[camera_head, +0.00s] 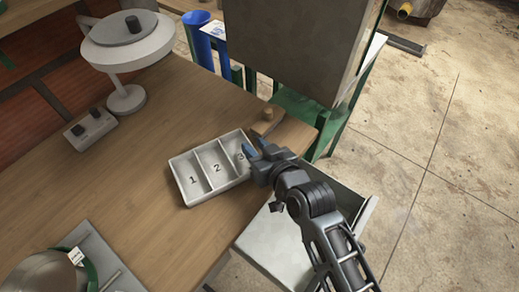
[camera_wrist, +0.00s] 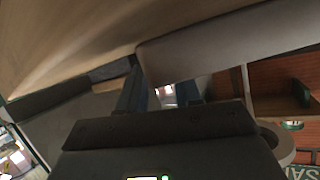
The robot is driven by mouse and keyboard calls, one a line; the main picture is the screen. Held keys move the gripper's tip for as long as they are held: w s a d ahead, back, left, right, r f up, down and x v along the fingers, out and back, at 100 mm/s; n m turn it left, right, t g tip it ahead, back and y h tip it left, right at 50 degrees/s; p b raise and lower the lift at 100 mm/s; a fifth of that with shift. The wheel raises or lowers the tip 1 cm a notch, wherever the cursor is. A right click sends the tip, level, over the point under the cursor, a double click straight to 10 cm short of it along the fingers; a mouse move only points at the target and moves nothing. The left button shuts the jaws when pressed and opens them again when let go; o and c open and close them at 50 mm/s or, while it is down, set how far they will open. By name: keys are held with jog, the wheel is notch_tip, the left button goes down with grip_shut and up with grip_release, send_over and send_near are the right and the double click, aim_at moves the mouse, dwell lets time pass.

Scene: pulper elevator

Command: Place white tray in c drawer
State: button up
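The white tray (camera_head: 207,190) lies flat on the wooden table near its right edge. It has three compartments marked 1, 2 and 3. My gripper (camera_head: 255,149) is at the tray's right end, beside compartment 3, with its fingers apart. In the wrist view the two bluish fingers (camera_wrist: 162,95) show a gap between them, and a pale wall, probably the tray's (camera_wrist: 230,40), lies close beyond them. I cannot tell if they touch it. An open drawer (camera_head: 280,243) sticks out below the table's right edge, partly hidden by my arm. No letter on it is readable.
A white round scale-like device (camera_head: 130,45) and a small control box (camera_head: 90,129) stand at the back left. A metal bowl (camera_head: 45,273) is at the front left. A large grey panel (camera_head: 295,45) on a green frame rises behind the tray. The table's middle is clear.

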jog(key=b+v, duration=0.1)
jog(key=v, duration=1.1)
jog(key=s+d+m+t+h, duration=0.2)
jog(key=s+d+m+h, duration=0.15)
jog(key=s+d, duration=1)
jog(key=s+d+r+h, duration=0.1)
jog(key=s+r, duration=0.3)
jog(key=s, duration=0.3)
jog(key=s+d+r+t+h, duration=0.1)
jog(key=s+r+h, duration=0.1)
jog(key=s+r, duration=0.3)
jog(key=s, duration=0.3)
jog(key=shift+s+d+r+m, duration=0.25)
jog(key=shift+d+m, duration=0.1)
jog(key=shift+d, duration=0.05)
jog(key=shift+f+h, duration=0.1)
jog(key=shift+h, duration=0.15)
